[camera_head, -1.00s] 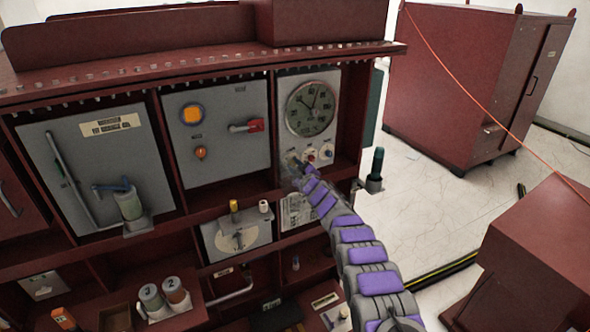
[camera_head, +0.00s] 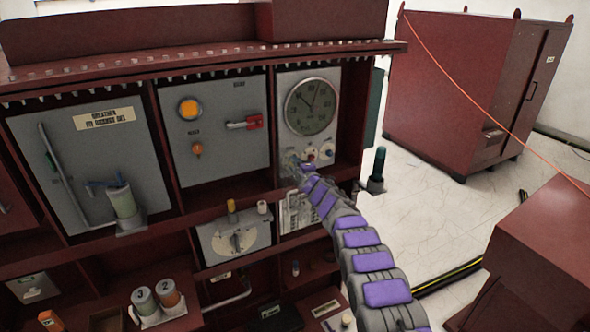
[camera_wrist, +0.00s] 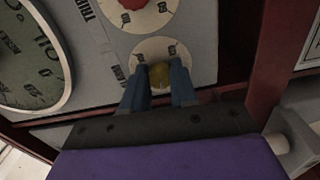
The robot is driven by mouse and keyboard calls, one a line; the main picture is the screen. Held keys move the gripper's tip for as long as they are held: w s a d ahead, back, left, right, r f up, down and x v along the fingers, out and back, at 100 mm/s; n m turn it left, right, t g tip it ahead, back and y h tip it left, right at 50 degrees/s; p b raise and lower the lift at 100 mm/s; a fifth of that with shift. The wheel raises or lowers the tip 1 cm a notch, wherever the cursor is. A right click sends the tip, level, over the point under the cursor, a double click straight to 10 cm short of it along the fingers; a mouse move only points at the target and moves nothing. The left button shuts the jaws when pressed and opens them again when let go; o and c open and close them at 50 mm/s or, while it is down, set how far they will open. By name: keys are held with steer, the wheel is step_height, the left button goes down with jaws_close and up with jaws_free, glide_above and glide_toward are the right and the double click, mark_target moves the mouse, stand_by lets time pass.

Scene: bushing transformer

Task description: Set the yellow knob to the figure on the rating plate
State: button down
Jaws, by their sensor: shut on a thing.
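The yellow knob (camera_wrist: 160,75) sits on a white round dial on the grey gauge panel (camera_head: 293,95). In the wrist view my gripper (camera_wrist: 160,83) has its two blue-grey fingers on either side of the knob, shut on it. The dial's printed figures are too small and blurred to read. In the head view my gripper (camera_head: 299,168) reaches the panel's lower left and hides the knob. A printed plate (camera_head: 287,215), perhaps the rating plate, lies below the panel, partly behind my arm. Its text is not readable.
A large round gauge (camera_head: 311,106) is above the knobs. A red knob (camera_wrist: 132,3) on another dial is close to my fingers. A red cabinet frame post (camera_wrist: 268,75) stands beside the panel. Open floor (camera_head: 430,190) lies to the right.

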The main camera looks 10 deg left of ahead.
steer(key=shift+f+n, duration=0.25)
steer(key=shift+n, duration=0.15)
steer(key=c, duration=1)
jaws_free()
steer(key=shift+a, duration=0.1)
steer(key=shift+o, duration=0.6)
steer(key=shift+r, duration=0.1)
